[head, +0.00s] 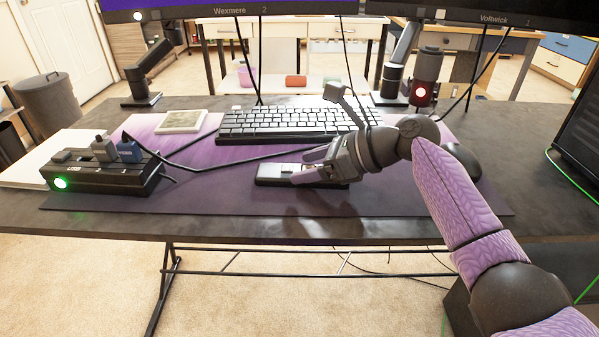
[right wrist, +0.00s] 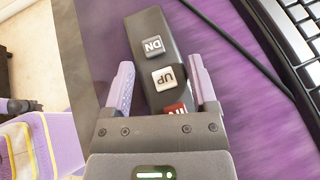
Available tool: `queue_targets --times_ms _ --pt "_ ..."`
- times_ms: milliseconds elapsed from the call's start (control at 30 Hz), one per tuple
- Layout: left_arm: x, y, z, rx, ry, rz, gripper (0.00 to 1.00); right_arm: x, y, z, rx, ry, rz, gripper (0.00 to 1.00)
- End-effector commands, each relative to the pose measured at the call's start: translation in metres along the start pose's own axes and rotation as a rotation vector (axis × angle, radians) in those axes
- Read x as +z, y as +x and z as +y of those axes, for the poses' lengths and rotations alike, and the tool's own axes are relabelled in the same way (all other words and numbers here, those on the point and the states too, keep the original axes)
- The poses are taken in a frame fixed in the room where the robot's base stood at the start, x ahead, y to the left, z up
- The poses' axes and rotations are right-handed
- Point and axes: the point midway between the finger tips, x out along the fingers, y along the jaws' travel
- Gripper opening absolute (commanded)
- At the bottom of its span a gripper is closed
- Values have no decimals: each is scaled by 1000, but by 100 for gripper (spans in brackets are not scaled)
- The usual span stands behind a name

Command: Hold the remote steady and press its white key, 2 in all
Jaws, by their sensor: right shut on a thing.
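The dark remote (head: 272,175) lies on the purple desk mat (head: 215,190), in front of the keyboard. My right gripper (head: 310,167) is shut on the remote, one finger along each side; the fingers (right wrist: 162,64) flank the white key. The remote seems to rest flat on the mat. My left gripper is not in view.
A black keyboard (head: 290,122) is behind the remote. A black box with a green light (head: 95,173) and plugs stands at the left. A mouse (head: 463,160) is right of my right wrist. Monitor stands and hanging cables are at the back. The mat's front left is clear.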

Motion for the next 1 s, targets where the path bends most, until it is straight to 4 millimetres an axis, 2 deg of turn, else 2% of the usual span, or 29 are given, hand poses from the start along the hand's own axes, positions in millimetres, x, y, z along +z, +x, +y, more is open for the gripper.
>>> queue_targets --times_ms 33,100,533,1000 --pt "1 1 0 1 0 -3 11 -6 3 1 8 8 11 41" --pt "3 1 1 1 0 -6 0 -6 3 2 8 8 12 41" --pt "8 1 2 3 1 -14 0 -8 4 2 10 10 15 41" --pt "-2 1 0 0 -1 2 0 -8 4 2 11 11 17 41"
